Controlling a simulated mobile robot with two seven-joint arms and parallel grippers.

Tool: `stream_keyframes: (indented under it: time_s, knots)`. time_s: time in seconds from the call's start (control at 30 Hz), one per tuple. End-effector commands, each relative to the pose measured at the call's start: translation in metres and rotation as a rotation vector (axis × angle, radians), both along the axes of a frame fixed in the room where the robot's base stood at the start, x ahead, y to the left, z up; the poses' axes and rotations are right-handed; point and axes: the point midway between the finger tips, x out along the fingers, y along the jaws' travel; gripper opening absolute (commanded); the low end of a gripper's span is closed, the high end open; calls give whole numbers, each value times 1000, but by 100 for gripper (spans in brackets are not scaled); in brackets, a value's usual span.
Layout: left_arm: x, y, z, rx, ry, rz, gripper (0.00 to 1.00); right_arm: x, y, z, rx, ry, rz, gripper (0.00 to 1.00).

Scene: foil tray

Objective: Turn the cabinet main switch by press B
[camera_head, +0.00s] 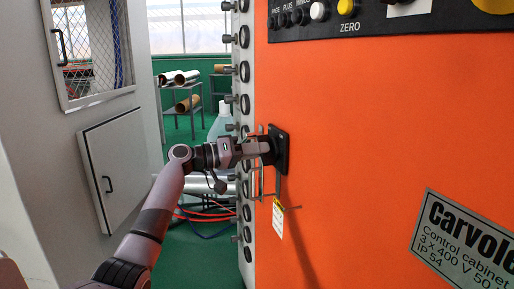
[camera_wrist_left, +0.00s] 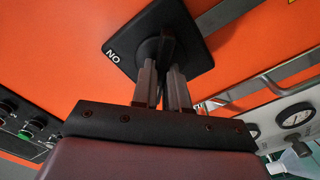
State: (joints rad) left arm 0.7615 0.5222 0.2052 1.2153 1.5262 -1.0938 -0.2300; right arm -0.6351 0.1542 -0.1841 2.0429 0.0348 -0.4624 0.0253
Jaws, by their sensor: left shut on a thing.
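The cabinet main switch is a black square plate (camera_head: 284,140) with a dark knob on the orange cabinet front. In the left wrist view the plate (camera_wrist_left: 200,52) carries the letters ON near one corner, and the knob (camera_wrist_left: 167,45) stands out from its middle. My left gripper (camera_head: 262,146) reaches the switch from the left. In the wrist view its two fingers (camera_wrist_left: 165,76) are shut on the knob, one on each side. The knob's base is partly hidden by the fingers. My right gripper is not in view.
A white tag (camera_head: 278,219) hangs below the switch. A metal handle (camera_head: 257,180) and a row of round fittings (camera_head: 244,104) line the cabinet's left edge. A control panel (camera_head: 320,14) is above. A grey cabinet (camera_head: 115,165) stands left, with green floor between.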

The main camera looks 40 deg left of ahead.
Motion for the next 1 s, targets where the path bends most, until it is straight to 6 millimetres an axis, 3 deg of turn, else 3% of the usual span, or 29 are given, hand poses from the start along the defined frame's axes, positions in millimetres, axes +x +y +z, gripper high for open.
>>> stream_keyframes:
  time_s: [0.6, 0.63, 0.7, 1.0]
  knots:
    - [0, 1, 2, -35, 20, 3, 0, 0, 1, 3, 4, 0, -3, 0]
    - [0, 1, 2, -34, 19, 3, 24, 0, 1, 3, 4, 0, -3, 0]
    - [0, 1, 2, -34, 19, 3, 39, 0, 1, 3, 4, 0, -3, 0]
    - [-1, 2, 0, -31, 21, 2, 39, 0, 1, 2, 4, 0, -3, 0]
